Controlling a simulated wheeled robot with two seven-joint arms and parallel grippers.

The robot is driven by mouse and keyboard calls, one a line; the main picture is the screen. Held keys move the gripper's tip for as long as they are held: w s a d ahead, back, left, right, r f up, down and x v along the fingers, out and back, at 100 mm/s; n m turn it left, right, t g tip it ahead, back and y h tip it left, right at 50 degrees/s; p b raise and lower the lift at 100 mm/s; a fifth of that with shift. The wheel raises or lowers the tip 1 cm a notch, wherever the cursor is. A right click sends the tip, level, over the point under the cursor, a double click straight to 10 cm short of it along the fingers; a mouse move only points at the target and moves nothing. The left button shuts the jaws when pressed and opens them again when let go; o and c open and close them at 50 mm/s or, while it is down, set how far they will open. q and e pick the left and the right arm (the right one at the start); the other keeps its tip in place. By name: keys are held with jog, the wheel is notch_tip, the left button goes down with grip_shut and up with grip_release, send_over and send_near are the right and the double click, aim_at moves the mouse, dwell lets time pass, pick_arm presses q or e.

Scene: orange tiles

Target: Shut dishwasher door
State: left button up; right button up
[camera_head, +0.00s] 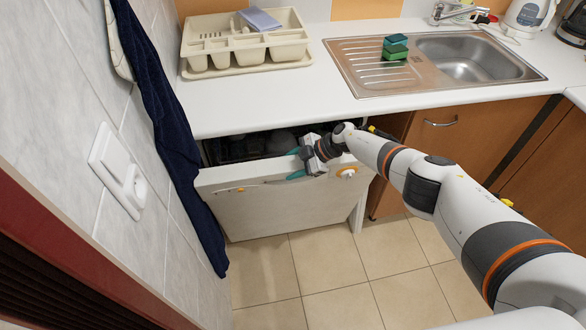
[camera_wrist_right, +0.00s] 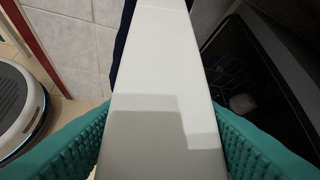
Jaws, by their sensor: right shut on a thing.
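The white dishwasher door (camera_head: 282,205) is partly open under the counter, tilted outward, with a dark gap above its top edge. Dark racks and dishes (camera_head: 262,146) show in the gap. My right gripper (camera_head: 296,163) is at the door's top edge, with its teal fingers on either side of it. In the right wrist view the door's white edge (camera_wrist_right: 160,80) runs between the teal fingers (camera_wrist_right: 160,150), which are shut on it. The dark inside of the dishwasher (camera_wrist_right: 250,80) is to the right there. My left gripper is not in view.
A white counter (camera_head: 270,105) is above, with a cream cutlery tray (camera_head: 245,55) and a metal sink (camera_head: 465,65). A dark blue cloth (camera_head: 165,100) hangs on the tiled wall at left, close to the door. Floor tiles (camera_head: 330,275) in front are clear.

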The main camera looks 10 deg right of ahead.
jog(key=o, duration=1.2)
jog(key=shift+w+r, duration=0.25)
jog(key=shift+o, duration=0.5)
jog(key=shift+s+d, duration=0.1)
jog(key=shift+s, duration=0.05)
jog(key=shift+d+r, duration=0.15)
jog(key=shift+d, duration=0.05)
jog(key=p+v, duration=0.3)
jog(key=v, duration=0.7)
jog(key=shift+s+d, duration=0.1)
jog(key=shift+s, duration=0.05)
jog(key=shift+s+d+r, duration=0.15)
jog(key=shift+d+r, duration=0.3)
